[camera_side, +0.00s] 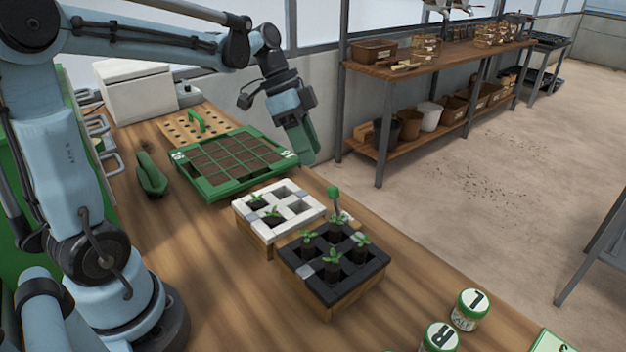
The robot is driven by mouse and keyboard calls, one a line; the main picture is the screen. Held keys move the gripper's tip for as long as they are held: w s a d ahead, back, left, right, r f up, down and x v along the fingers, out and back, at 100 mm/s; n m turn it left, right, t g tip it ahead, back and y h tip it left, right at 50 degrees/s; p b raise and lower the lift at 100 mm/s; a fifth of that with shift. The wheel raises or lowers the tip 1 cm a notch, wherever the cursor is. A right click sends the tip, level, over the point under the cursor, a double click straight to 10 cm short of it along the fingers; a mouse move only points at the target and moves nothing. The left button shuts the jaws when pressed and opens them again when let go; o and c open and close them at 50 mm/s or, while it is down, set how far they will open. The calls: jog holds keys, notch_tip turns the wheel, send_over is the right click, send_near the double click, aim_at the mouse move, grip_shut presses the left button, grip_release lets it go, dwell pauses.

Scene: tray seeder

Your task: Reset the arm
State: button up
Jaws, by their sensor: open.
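My gripper (303,150) hangs at the end of my blue arm, pointing down, above the right end of the green seed tray (190,190). It looks empty; its fingertips are small and partly hidden in this view. The green tray holds a grid of dark soil cells and lies on the wooden bench. In front of it stand a white block tray (310,210) with seedlings in some cells and a black block tray (365,273) with several seedlings.
A green-knobbed tool (333,192) stands beside the white tray. Jars marked L (470,309) and R (439,338) stand at the front right. Shelves (440,57) stand beyond the bench.

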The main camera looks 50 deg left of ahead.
jog(key=s+d+f+n+t+y, duration=0.3)
jog(key=s+d+n+t+y, duration=0.1)
jog(key=s+n, duration=0.4)
jog(key=shift+s+n+t+y, duration=0.25)
jog(key=shift+n+t+y, duration=0.15)
jog(key=shift+n+t, duration=0.35)
